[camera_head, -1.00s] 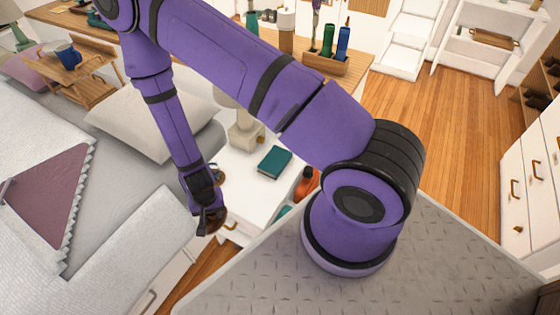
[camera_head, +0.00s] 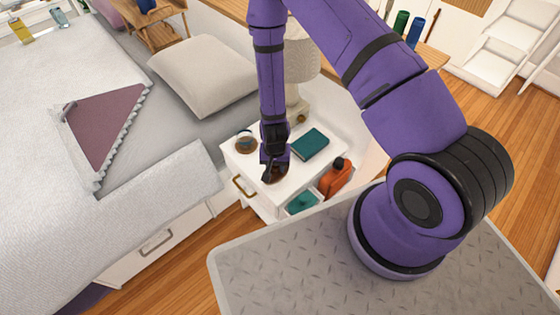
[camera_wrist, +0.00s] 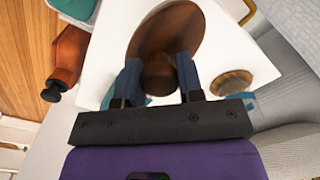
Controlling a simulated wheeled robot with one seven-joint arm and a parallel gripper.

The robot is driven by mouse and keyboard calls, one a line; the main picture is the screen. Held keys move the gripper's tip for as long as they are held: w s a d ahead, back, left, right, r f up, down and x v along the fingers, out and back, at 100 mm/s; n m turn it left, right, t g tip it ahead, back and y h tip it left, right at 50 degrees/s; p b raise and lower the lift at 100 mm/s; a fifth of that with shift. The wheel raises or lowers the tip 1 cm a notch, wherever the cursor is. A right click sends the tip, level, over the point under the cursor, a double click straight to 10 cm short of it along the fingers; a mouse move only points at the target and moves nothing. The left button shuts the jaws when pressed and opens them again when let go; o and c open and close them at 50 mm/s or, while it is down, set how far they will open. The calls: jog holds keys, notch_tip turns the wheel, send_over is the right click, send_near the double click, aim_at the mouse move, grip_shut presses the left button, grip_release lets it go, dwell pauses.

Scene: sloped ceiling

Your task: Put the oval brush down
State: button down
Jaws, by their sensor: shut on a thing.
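The oval brush has a dark wooden oval body with a round knob; in the wrist view the oval brush (camera_wrist: 170,28) lies just beyond my fingertips. My gripper (camera_wrist: 158,80) is shut on its knob, one finger on each side. In the head view my gripper (camera_head: 274,162) points down over the front part of the white nightstand (camera_head: 240,165), and the brown edge of the brush (camera_head: 270,177) shows under it. The brush is at or just above the nightstand top; I cannot tell whether it touches. My fingers partly hide it.
A teal book (camera_head: 310,144) lies right of my gripper, and a small cup on a round wooden base (camera_head: 245,143) stands left. A lamp (camera_head: 300,65) is behind. An orange bottle (camera_head: 336,177) and a teal item (camera_head: 302,202) sit lower right. The bed (camera_head: 150,210) is left.

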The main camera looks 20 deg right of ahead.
jog(key=w+d, duration=0.2)
jog(key=w, duration=0.1)
jog(key=shift+d+f, duration=0.2)
jog(key=shift+d, duration=0.15)
jog(key=shift+w+d+f, duration=0.1)
jog(key=shift+w+f, duration=0.05)
jog(key=shift+f, duration=1.6)
jog(key=shift+f, duration=0.1)
jog(key=c, duration=0.8)
grip_release()
jog(key=shift+o, duration=0.2)
